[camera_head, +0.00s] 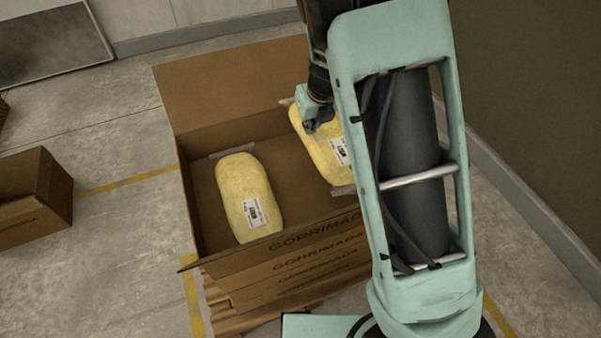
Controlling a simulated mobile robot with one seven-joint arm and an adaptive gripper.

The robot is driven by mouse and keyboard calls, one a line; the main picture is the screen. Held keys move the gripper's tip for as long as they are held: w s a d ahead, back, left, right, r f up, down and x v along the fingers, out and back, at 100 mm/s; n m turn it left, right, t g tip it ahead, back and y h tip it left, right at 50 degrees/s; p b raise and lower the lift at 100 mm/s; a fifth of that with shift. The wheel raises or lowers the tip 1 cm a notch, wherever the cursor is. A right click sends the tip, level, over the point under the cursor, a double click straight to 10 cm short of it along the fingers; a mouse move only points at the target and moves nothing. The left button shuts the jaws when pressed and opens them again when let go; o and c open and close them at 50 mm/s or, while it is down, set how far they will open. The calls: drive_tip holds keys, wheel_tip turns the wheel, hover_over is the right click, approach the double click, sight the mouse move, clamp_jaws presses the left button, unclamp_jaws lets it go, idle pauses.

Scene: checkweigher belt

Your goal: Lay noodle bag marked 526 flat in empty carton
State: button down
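An open cardboard carton (185,180) stands in the middle of the camera_head view with its flaps folded out. One yellow noodle bag (240,188) lies flat in its left part, with a white label. A second yellow noodle bag (322,155) is at the carton's right side, also labelled. Both labels are too small to read, so I cannot tell which is 526. My gripper (311,127) is at the left upper edge of the second bag, seemingly touching it. Its fingers are small and partly hidden, and my arm covers the bag's right side.
The carton rests on a stack of flattened cartons (290,278) printed GORRIMADA. Another brown box (35,200) stands on the floor at left. A grey panel (50,45) lies at the upper left. A wall with a skirting runs along the right. Floor between the boxes is clear.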

sight(316, 148)
wheel_tip(316, 148, down, 15)
drive_tip(key=b, duration=0.7)
drive_tip(key=shift+w+f, duration=0.15)
drive_tip(key=shift+f, duration=0.05)
drive_tip(key=shift+r, duration=0.1)
drive_tip(key=c, duration=2.2)
unclamp_jaws()
drive_tip(key=shift+o, duration=0.2)
drive_tip(key=p+v, duration=0.5)
drive_tip(key=v, duration=0.5)
drive_tip(key=shift+r, duration=0.3)
drive_tip(key=shift+s+d+r+p, duration=0.15)
drive_tip(key=shift+s+r+p, duration=0.4)
drive_tip(key=shift+r, duration=0.05)
